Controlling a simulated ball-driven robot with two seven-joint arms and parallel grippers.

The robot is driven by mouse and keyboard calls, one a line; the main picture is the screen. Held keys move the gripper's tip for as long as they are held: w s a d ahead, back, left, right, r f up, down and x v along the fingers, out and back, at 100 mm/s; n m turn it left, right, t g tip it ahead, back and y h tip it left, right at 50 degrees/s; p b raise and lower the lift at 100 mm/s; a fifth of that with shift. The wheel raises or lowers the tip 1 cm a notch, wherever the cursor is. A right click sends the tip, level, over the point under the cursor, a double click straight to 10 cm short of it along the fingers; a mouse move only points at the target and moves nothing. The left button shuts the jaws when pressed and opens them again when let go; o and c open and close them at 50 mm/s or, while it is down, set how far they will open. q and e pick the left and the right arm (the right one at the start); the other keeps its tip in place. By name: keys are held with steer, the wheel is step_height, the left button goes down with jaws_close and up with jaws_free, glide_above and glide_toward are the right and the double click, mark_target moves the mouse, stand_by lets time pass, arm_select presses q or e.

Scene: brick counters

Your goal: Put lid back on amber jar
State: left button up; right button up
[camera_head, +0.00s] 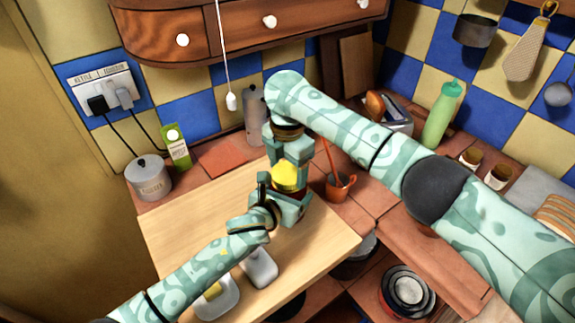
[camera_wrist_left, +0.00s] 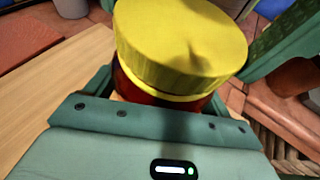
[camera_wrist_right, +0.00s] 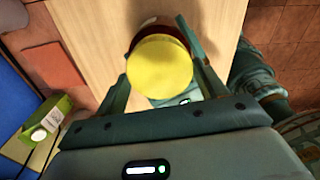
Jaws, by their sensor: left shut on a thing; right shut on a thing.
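The yellow lid (camera_head: 285,172) is between the fingers of my right gripper (camera_head: 289,163), which comes down from above. The lid also shows in the left wrist view (camera_wrist_left: 180,45) and the right wrist view (camera_wrist_right: 160,70). The amber jar (camera_wrist_left: 130,88) is directly below the lid, dark red-brown, mostly hidden by it. Part of the jar shows past the lid in the right wrist view (camera_wrist_right: 152,30). My left gripper (camera_head: 287,200) is shut around the jar above the wooden board. Lid and jar look in contact; I cannot tell whether the lid is fully seated.
The wooden board (camera_head: 180,225) is mostly clear, with white dishes (camera_head: 260,268) near its front. A grey canister (camera_head: 149,178), a green carton (camera_head: 176,148) and an orange mug (camera_head: 340,187) stand around it.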

steer(key=shift+f, duration=0.1)
arm_select(q)
steer(key=c, duration=0.5)
arm_select(e)
steer(key=m, duration=1)
steer(key=shift+w, duration=0.1)
steer(key=o, duration=0.9)
steer(key=shift+o, duration=0.2)
